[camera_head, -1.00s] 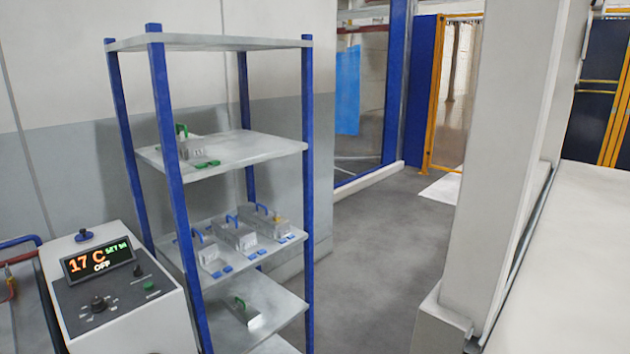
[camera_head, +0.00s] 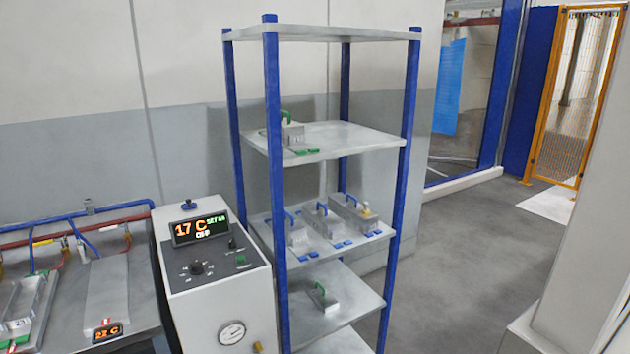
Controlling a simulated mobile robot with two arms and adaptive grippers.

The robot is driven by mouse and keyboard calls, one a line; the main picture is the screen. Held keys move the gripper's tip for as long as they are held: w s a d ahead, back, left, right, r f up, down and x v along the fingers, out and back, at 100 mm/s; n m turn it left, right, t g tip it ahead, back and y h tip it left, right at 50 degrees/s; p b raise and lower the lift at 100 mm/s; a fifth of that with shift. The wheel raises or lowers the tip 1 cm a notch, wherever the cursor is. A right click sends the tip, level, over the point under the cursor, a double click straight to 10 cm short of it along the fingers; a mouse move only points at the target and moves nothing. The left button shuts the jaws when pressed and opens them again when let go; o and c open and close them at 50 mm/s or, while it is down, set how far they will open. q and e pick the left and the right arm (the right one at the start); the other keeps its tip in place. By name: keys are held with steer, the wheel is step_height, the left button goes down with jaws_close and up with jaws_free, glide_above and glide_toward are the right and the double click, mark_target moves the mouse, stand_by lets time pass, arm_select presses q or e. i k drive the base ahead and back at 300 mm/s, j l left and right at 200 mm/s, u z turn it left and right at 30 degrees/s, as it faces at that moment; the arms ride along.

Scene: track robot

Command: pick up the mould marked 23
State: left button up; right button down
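Grey metal moulds sit on a blue-posted shelf rack (camera_head: 360,138) in the head view. One mould with a green handle (camera_head: 291,133) is on the upper middle shelf. Three moulds with blue handles stand on the shelf below: a left one (camera_head: 297,236), a middle one (camera_head: 322,222) and a right one (camera_head: 354,212). Another mould (camera_head: 323,298) with a green handle is on the lower shelf. The number markings are too small to read, so I cannot tell which is 23. Neither gripper is in view.
A control box (camera_head: 212,280) with a display reading 17 C stands left of the rack. A bench (camera_head: 134,270) with pipes and metal plates is further left. Open grey floor (camera_head: 455,245) lies to the right, before an orange mesh gate (camera_head: 575,110).

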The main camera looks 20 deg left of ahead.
mark_target(17, 321)
steer(key=u, duration=2)
